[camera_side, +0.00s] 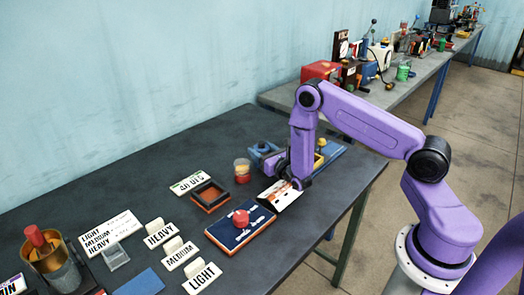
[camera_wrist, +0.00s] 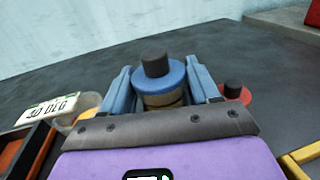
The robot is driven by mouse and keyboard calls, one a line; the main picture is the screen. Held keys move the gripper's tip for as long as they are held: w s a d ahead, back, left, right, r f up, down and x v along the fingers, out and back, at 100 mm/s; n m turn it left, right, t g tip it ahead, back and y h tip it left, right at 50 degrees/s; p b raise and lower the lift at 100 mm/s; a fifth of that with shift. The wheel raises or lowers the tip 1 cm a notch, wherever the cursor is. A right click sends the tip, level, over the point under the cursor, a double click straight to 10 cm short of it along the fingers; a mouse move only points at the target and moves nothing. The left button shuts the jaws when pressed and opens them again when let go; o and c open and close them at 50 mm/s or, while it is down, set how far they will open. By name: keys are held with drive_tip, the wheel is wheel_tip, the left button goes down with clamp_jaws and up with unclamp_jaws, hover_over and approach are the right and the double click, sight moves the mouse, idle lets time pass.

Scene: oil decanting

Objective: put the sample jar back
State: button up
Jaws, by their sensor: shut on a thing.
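My gripper (camera_side: 268,160) is low over the back of the dark table, its arm coming in from the right. In the wrist view my gripper (camera_wrist: 158,92) has its two blue-grey fingers shut on a blue-lidded jar (camera_wrist: 158,76), one on each side. The jar has a black knob on top and a tan band below the lid, and looks upright. In the side view the jar (camera_side: 262,147) is small and partly covered by the fingers. Its base is hidden, so I cannot tell whether it touches the table.
A red disc with a black knob (camera_wrist: 236,92) is right of the gripper. A small red-and-yellow jar (camera_side: 242,171), a 40 DEG sign (camera_side: 190,183) and an orange-black square tray (camera_side: 210,195) are left. A blue board with a red knob (camera_side: 240,230) lies nearer. The back-left tabletop is clear.

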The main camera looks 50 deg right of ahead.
drive_tip(key=shift+f, duration=0.6)
